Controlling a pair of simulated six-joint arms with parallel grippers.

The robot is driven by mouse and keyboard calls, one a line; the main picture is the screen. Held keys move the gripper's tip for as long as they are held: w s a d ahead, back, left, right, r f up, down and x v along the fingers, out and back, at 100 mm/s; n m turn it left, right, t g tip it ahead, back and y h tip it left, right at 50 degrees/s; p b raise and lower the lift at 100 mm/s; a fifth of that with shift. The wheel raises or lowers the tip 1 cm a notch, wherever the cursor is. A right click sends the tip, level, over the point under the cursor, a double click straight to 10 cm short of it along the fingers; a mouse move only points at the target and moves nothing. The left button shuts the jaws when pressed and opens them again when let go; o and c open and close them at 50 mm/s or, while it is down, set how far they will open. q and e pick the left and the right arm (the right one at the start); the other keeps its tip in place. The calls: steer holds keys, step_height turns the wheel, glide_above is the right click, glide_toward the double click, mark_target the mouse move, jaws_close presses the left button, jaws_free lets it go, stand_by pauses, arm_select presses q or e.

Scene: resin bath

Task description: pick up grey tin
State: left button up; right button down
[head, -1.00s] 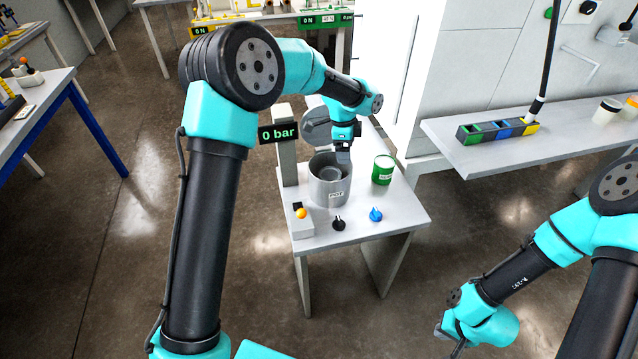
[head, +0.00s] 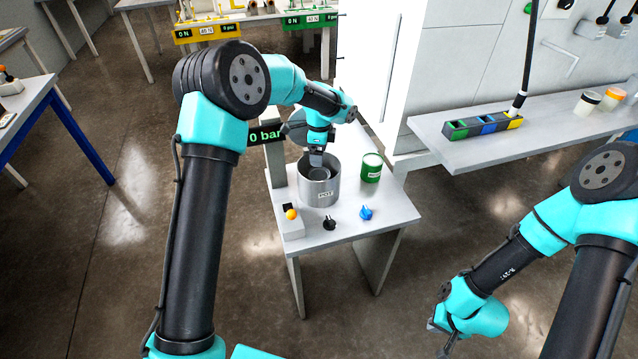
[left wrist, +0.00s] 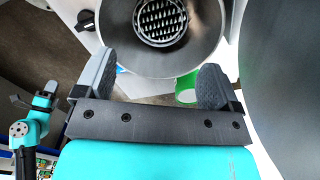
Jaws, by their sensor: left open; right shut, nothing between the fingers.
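A round grey tin (left wrist: 158,20) with a dark, finned inside sits in the grey metal pot (head: 320,190) marked POT. It also shows inside the pot in the head view (head: 319,174), partly covered by my left gripper. My left gripper (head: 316,160) hangs over the pot's mouth, pointing down. In the left wrist view its two fingers (left wrist: 160,65) are spread apart with nothing between them, and the tin lies beyond their tips. My right gripper (head: 439,330) is shut and empty, low at the right, away from the table.
A green tin (head: 371,170) stands right of the pot on the small white table (head: 387,205). A black knob (head: 329,224), a blue knob (head: 366,212) and an orange button (head: 291,214) are in front. A post with a "0 bar" display (head: 265,135) stands behind left.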

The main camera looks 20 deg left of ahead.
mark_target(319, 174)
arm_select(q)
step_height(319, 174, down, 6)
steer(key=shift+f, duration=0.15)
stand_by(0.3)
steer(key=shift+f, duration=2.95)
steer(key=shift+c, duration=0.2)
steer(key=c, duration=0.6)
steer(key=shift+o, duration=0.2)
steer(key=shift+r, duration=0.1)
step_height(319, 174, up, 18)
